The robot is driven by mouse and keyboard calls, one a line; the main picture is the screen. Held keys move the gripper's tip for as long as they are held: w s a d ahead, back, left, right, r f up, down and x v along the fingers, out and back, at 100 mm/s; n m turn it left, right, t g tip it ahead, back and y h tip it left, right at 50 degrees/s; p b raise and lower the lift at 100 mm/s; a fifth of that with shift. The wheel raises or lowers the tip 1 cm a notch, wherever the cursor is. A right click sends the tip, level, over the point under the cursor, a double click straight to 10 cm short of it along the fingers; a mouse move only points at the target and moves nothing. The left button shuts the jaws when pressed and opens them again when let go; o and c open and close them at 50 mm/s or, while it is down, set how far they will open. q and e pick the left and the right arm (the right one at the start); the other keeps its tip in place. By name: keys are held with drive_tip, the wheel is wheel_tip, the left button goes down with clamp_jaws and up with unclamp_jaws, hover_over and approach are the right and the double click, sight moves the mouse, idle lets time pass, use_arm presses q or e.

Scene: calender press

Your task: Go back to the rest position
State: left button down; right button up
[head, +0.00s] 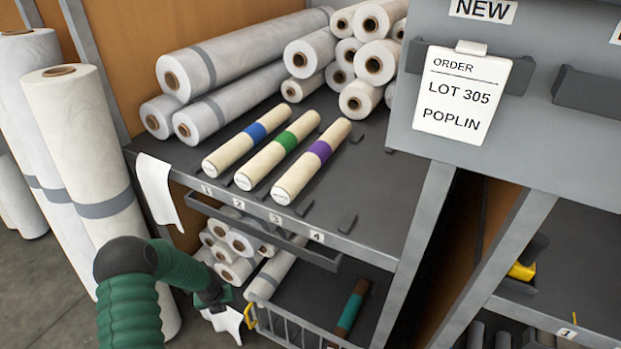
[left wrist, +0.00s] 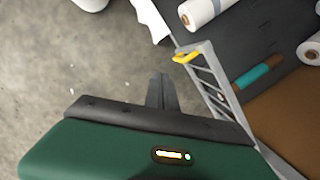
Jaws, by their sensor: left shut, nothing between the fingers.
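My left arm, in green sleeving, comes in from the lower left of the head view. Its gripper (head: 222,303) is in front of the lower shelf, left of the wire basket (head: 290,333) and its yellow handle. In the left wrist view the fingers (left wrist: 161,92) are together with nothing between them, over the grey floor, left of the basket. The basket's yellow handle (left wrist: 186,57) is close by, and a gap shows between it and the fingers. A brown roll with a teal band (head: 350,312) lies on the lower shelf. My right gripper is not in view.
Three cream rolls with blue (head: 247,139), green (head: 278,150) and purple (head: 311,161) bands lie on the numbered shelf. Tall white rolls (head: 82,165) stand left of my arm. An order card (head: 462,96) reads LOT 305 POPLIN. Open floor (left wrist: 60,70) lies at left.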

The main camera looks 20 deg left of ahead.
use_arm(q)
drive_tip(key=d+r+n, duration=0.7)
drive_tip(key=r, duration=0.2)
drive_tip(key=s+d+r+n+h, duration=0.1)
drive_tip(key=s+d+r+n, duration=1.35)
drive_tip(key=n, duration=0.65)
wheel_tip(320, 180, up, 15)
drive_tip(key=d+n+p, duration=0.1)
drive_tip(key=d+p, duration=0.1)
drive_tip(key=p, duration=1.2)
drive_tip(key=shift+w+d+f+n, duration=0.15)
drive_tip(key=shift+w+n, duration=0.1)
drive_tip(key=shift+n, duration=0.05)
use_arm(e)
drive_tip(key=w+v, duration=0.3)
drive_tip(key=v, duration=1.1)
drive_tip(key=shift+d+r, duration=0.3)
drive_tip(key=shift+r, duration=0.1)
use_arm(q)
drive_tip(key=shift+d, duration=0.2)
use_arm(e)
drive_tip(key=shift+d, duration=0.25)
use_arm(q)
drive_tip(key=shift+a, duration=0.1)
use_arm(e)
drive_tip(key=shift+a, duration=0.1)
